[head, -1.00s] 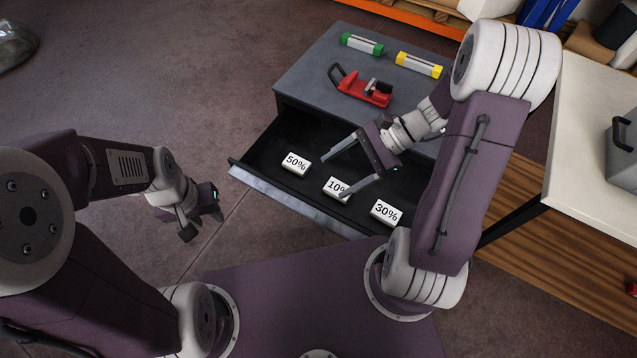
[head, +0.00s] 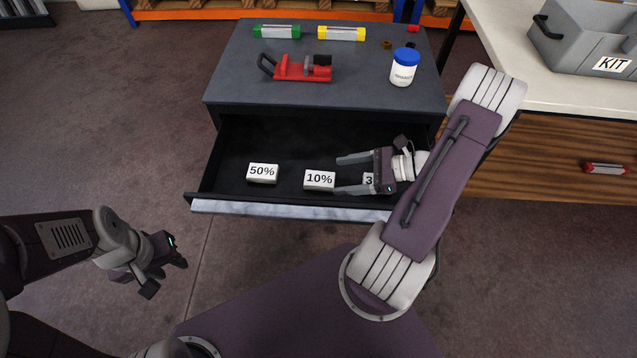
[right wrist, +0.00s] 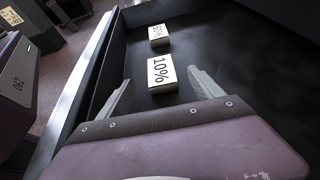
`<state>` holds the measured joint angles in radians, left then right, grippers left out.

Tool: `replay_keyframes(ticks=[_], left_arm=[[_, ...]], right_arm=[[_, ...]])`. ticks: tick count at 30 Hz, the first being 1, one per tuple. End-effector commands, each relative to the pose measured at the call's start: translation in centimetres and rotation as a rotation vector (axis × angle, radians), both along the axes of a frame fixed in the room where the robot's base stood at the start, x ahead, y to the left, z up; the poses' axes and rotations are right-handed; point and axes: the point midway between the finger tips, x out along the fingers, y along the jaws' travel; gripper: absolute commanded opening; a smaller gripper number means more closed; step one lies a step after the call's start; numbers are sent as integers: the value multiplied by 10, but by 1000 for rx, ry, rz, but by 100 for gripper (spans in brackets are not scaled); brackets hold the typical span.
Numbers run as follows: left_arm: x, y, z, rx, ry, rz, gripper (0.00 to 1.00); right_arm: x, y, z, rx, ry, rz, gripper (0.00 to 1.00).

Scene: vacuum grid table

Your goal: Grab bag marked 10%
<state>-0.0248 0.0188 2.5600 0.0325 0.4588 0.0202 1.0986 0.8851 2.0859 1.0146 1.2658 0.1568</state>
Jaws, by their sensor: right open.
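The white bag marked 10% (head: 319,180) lies in the open drawer (head: 230,150), between the bag marked 50% (head: 262,173) and one whose label is mostly covered, only a 3 (head: 369,180) showing. My right gripper (head: 340,175) is open, low in the drawer, just right of the 10% bag, its fingers pointing left towards it. In the right wrist view the 10% bag (right wrist: 162,73) lies ahead of the two spread fingers, with the 50% bag (right wrist: 159,35) behind it.
On the cabinet top (head: 235,75) are a red tool (head: 300,68), a green tube (head: 277,32), a yellow tube (head: 341,34) and a blue-capped jar (head: 404,68). The drawer's front edge (head: 290,209) borders the bags. A grey KIT case (head: 590,40) stands on the right bench.

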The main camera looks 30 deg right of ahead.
Motion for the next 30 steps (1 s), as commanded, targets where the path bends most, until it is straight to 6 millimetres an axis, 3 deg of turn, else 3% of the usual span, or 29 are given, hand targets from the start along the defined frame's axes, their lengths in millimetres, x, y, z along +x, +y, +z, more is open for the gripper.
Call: replay_keyframes(ticks=[3,10,18,26,30], left_arm=[[0,0,-10,0,0,0,36],[0,0,-14,0,0,0,36],[0,0,-32,0,0,0,36],[0,0,-31,0,0,0,36],[0,0,-31,0,0,0,36]], right_arm=[[10,16,-11,1,2,5,76],[17,26,-14,-1,0,4,76],[40,60,-30,-1,1,5,76],[43,63,-29,-1,0,2,76],[43,63,-29,-1,0,2,37]])
